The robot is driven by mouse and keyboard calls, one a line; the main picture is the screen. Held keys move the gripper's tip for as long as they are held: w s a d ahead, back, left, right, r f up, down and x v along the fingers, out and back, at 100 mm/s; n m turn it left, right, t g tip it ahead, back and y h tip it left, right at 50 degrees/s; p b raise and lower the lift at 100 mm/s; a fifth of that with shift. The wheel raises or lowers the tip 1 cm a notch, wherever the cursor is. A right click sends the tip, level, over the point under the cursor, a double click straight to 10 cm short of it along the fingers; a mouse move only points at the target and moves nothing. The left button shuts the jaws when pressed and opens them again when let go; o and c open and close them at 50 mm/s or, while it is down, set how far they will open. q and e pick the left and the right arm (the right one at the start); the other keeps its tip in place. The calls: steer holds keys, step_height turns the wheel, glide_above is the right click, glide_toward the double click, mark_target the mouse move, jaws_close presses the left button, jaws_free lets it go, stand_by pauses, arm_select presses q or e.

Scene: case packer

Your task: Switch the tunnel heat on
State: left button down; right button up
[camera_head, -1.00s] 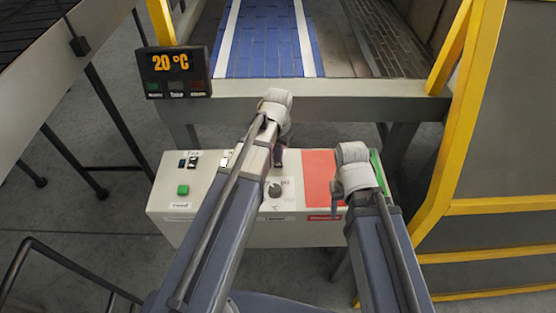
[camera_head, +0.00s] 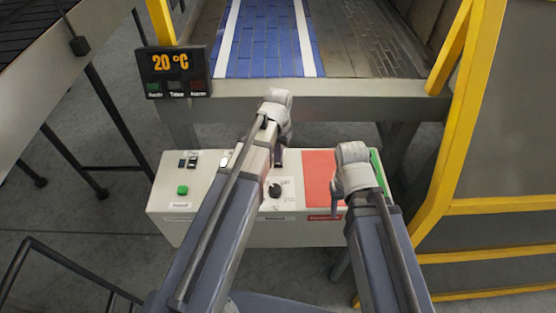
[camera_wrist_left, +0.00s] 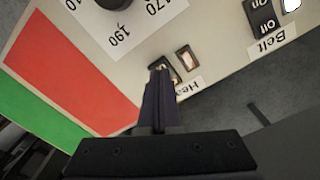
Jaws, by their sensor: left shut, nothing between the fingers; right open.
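The control panel (camera_head: 215,228) is a pale box in the head view. The heat switch (camera_wrist_left: 173,72) shows in the left wrist view, partly hidden behind my left fingers, with its partly covered "Hea" label (camera_wrist_left: 189,89) and a small lamp window (camera_wrist_left: 187,61) beside it. My left gripper (camera_wrist_left: 158,76) is shut and empty, its tips over or right beside the switch; I cannot tell if they touch. In the head view my left gripper (camera_head: 279,157) covers that part of the panel. My right gripper (camera_head: 337,203) is open over the panel's right part.
A belt switch (camera_wrist_left: 262,18) stands near the heat switch. The panel also has a temperature dial (camera_head: 275,190), a green button (camera_head: 182,190) and a red field (camera_head: 319,175). A display (camera_head: 178,72) reads 20 °C. Yellow frame posts (camera_head: 445,170) stand at right.

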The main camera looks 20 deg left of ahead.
arm_select(q)
steer(key=shift+f+b, duration=0.85)
steer(key=shift+f, duration=0.05)
steer(key=shift+r, duration=0.1)
stand_by(0.3)
step_height(320, 180, up, 7)
steer(key=p, duration=0.7)
steer(key=shift+m+y, duration=0.5)
steer(key=shift+y, duration=0.1)
steer(key=s+d+f+b, duration=0.1)
steer(key=s+d, duration=0.2)
steer(key=s, duration=0.1)
steer(key=s+d+f+b, duration=0.1)
steer(key=s+d, duration=0.3)
steer(key=s, duration=0.1)
steer(key=s+d+f+b, duration=0.1)
steer(key=s+d, duration=0.2)
steer(key=s, duration=0.2)
steer(key=shift+s+d, duration=0.2)
steer(key=shift+d, duration=0.05)
steer(key=shift+a, duration=0.1)
